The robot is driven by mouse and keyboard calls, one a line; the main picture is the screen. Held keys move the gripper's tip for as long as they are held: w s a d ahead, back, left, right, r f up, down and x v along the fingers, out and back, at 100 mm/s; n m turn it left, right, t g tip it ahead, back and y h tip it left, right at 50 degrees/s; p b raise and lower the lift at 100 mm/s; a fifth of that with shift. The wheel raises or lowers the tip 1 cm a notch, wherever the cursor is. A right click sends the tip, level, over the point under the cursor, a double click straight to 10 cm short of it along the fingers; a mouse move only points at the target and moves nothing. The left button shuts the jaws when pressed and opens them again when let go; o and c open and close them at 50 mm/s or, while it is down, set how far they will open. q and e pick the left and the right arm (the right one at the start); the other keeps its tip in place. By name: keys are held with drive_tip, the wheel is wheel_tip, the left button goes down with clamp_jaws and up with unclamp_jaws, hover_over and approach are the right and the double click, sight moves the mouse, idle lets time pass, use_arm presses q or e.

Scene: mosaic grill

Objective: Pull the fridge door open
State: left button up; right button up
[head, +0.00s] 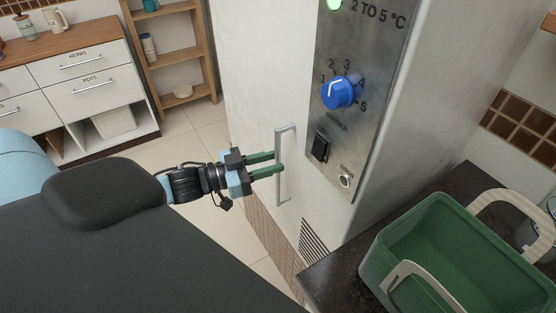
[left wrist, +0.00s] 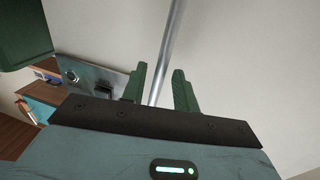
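The fridge door (head: 257,75) is a pale upright panel, and it looks closed. A vertical metal bar handle (head: 280,190) is fixed to it; the bar also shows in the left wrist view (left wrist: 169,50). My left gripper (head: 278,162) reaches the handle from the left, with its two green fingers apart. In the left wrist view the bar runs between the fingers, with a gap visible on the right finger's side. Contact with the bar cannot be made out. My right gripper is not in view.
A steel control panel (head: 378,60) with a blue knob (head: 338,92) is right of the handle. A green basket (head: 430,240) stands on the dark counter (head: 335,270) at lower right. A drawer cabinet (head: 85,70) and wooden shelf (head: 150,45) stand at the back left. Tiled floor (head: 190,135) is clear between.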

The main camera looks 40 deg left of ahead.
use_arm(q)
drive_tip(key=shift+x, duration=1.15)
clamp_jaws()
